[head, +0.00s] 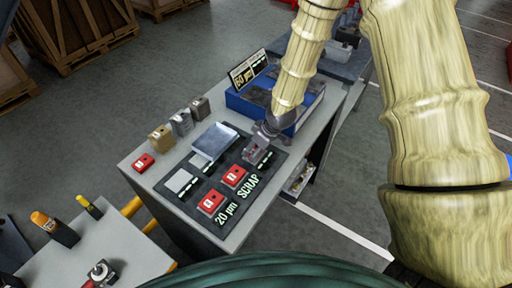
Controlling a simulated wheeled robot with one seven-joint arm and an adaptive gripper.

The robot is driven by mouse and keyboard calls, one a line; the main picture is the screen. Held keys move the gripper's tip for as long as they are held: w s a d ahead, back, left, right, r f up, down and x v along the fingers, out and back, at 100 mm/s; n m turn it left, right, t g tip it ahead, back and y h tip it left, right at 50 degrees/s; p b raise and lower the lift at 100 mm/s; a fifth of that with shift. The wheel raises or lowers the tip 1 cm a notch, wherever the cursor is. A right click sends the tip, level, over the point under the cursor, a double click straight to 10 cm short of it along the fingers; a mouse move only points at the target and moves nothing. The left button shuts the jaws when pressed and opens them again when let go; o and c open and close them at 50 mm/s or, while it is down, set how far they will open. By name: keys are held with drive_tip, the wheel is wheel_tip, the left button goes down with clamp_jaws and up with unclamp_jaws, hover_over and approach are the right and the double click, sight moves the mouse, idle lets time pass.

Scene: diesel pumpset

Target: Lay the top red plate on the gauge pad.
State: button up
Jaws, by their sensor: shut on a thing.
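Two red plates, one nearer (211,202) and one farther (234,176), lie in a row on a black mat (208,231) lettered "20 µm" and "SCRAP". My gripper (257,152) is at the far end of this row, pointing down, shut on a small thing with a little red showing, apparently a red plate. The fingers hide most of it, and I cannot tell whether it touches the mat. Light grey squares (180,181) lie on the mat's left part; I cannot tell which marked place is the gauge pad.
Another red block (144,162), a tan block (161,138) and grey blocks (181,123) line the table's left edge. A shallow grey tray (214,138) is left of my gripper. A blue bin (240,104) with a sign (248,69) stands behind. A second table (95,250) is front left.

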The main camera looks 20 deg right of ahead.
drive_tip(key=shift+f+b, duration=0.3)
drive_tip(key=shift+f, duration=0.25)
drive_tip(key=o, duration=1.4)
drive_tip(key=v, duration=1.2)
wheel_tip(320, 180, up, 6)
drive_tip(key=p, duration=0.5)
drive_tip(key=shift+s, duration=0.1)
